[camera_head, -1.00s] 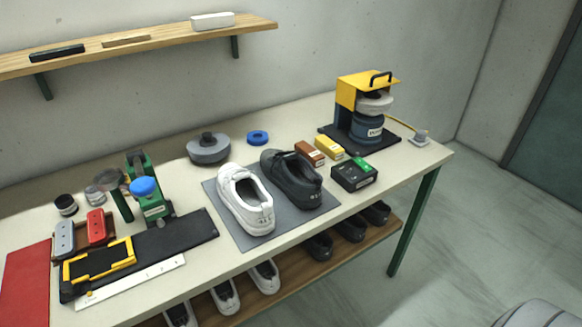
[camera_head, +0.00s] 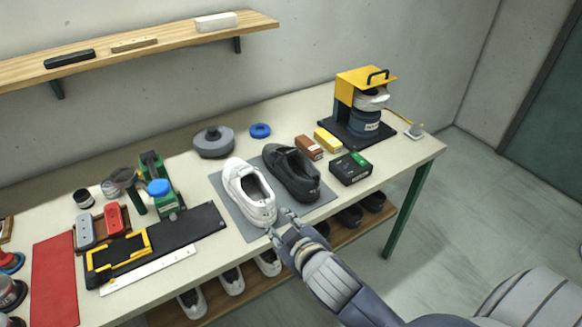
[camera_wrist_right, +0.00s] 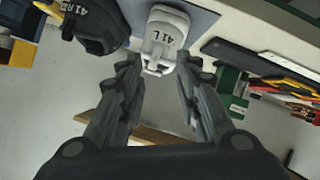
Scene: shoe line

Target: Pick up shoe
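A white shoe (camera_head: 248,190) and a black shoe (camera_head: 291,173) sit side by side on a grey mat (camera_head: 236,226) on the table. My right gripper (camera_head: 280,223) is at the heel of the white shoe in the head view. In the right wrist view, its two fingers (camera_wrist_right: 158,75) are spread apart, with the white shoe's heel (camera_wrist_right: 163,38), marked 41 L, just ahead between the tips. The black shoe's heel (camera_wrist_right: 97,28) lies to the left there. I cannot tell if a finger touches the white shoe. My left gripper is not in view.
A black box (camera_head: 350,169), brown and yellow boxes and a yellow-black press (camera_head: 362,108) stand right of the shoes. A black board (camera_head: 185,233) and green tool (camera_head: 157,180) lie left. More shoes (camera_head: 232,279) are on the lower shelf.

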